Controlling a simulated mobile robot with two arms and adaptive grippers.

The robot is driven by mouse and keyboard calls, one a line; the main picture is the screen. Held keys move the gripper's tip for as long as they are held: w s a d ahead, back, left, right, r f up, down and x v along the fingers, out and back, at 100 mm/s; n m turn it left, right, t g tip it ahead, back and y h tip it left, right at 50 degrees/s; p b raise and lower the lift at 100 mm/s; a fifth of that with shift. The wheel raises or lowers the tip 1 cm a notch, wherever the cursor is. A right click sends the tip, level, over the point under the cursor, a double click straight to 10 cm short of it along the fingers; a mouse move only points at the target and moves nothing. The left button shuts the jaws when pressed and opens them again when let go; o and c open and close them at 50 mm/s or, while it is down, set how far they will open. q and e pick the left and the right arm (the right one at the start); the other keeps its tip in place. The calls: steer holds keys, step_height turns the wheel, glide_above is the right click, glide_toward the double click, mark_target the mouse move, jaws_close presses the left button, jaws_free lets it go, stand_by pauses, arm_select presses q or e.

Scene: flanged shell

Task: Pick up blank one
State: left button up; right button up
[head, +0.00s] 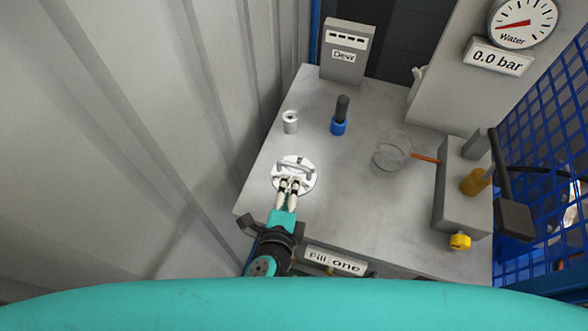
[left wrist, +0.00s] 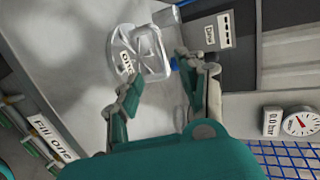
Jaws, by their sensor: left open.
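Blank one (head: 306,184) is a round white flanged disc with a raised bar handle, lying on the grey bench top near its left edge. In the left wrist view the blank (left wrist: 118,48) shows a label that reads "one". My left gripper (head: 289,181) reaches over the near side of the disc, its fingertips close to the handle. In the left wrist view the left gripper (left wrist: 160,72) is open, with the handle just beyond the fingertips. I cannot tell whether the fingers touch the blank. My right gripper is not in view.
On the bench (head: 345,225) stand a small metal cylinder (head: 290,122), a blue-based black knob (head: 338,125), a clear round vessel (head: 391,150) and a grey block (head: 455,190) with a yellow fitting. A "Fill one" label (head: 335,262) is at the front edge. A corrugated wall (head: 150,120) stands left.

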mark_target(294, 164)
arm_select(q)
steer(key=x, duration=0.4)
steer(key=shift+w+p, duration=0.4)
steer(key=p+x, duration=0.1)
steer(key=x, duration=0.2)
steer(key=shift+w, duration=0.35)
steer(key=shift+w+f, duration=0.2)
steer(key=shift+w, duration=0.2)
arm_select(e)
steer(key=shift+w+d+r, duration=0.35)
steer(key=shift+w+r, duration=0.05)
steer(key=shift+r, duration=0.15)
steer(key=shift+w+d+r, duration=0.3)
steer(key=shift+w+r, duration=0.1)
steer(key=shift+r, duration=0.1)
arm_select(q)
jaws_close()
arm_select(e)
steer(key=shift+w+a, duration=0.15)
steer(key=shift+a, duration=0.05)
